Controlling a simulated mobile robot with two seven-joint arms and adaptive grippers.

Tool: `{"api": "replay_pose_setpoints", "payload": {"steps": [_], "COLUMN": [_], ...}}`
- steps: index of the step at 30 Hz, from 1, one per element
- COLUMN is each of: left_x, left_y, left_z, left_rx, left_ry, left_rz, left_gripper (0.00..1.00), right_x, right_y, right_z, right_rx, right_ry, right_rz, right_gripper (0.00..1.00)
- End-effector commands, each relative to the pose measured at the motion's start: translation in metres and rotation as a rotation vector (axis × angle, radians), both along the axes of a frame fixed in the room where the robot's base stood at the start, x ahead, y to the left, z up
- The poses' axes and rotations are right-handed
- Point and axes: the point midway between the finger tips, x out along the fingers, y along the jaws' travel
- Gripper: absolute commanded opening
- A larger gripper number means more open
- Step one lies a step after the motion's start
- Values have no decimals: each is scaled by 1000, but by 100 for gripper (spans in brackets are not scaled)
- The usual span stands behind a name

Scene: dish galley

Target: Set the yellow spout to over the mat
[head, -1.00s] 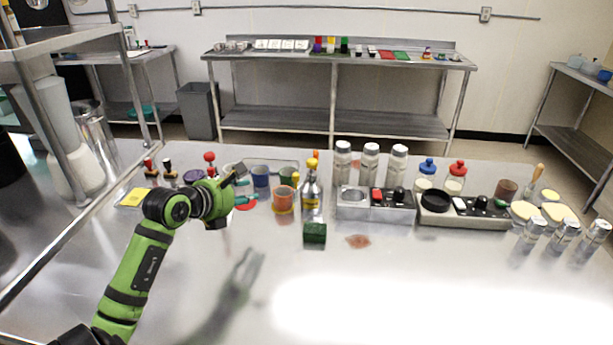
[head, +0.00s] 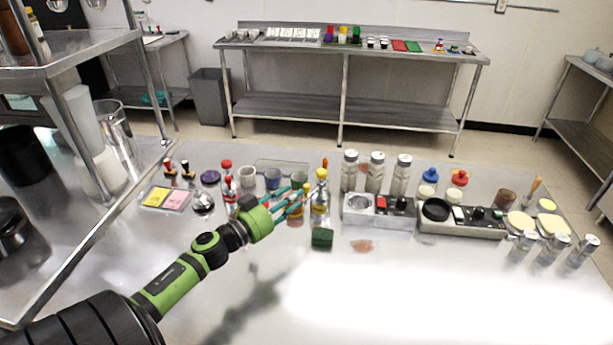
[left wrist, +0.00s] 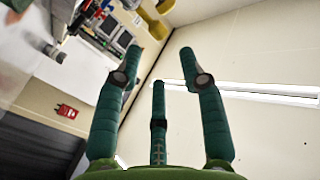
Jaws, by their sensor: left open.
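The yellow spout (head: 321,174) tops a silver bottle (head: 320,197) with a yellow band, upright on the steel counter in the head view. My left gripper (head: 300,196) is open, its teal fingers pointing at the bottle from the left. In the head view the fingertips overlap the bottle's left edge; I cannot tell whether they touch. In the left wrist view the open fingers (left wrist: 158,85) show nothing clearly held between them, and a yellow piece (left wrist: 152,25) shows beyond them. I cannot make out the mat with certainty. My right gripper is not in view.
Red-topped bottles (head: 228,184) stand left of the fingers, with cups behind. A green block (head: 322,238) lies in front of the bottle. Shakers (head: 376,172) and a grey control unit (head: 372,210) stand to the right.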

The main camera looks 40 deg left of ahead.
Motion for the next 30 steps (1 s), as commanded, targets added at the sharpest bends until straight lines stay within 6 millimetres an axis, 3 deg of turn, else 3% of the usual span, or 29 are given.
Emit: {"api": "replay_pose_setpoints", "payload": {"steps": [5, 19, 30], "left_x": [1, 61, 69], "left_y": [6, 1, 0], "left_z": [-10, -11, -10], "left_rx": [-180, -180, -180], "left_ry": [46, 44, 45], "left_rz": [40, 40, 40], "left_gripper": [40, 40, 40], "right_x": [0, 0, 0], "right_y": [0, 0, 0], "right_z": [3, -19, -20], "right_rx": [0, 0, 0], "right_ry": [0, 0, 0], "right_rz": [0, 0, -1], "right_gripper": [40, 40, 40]}}
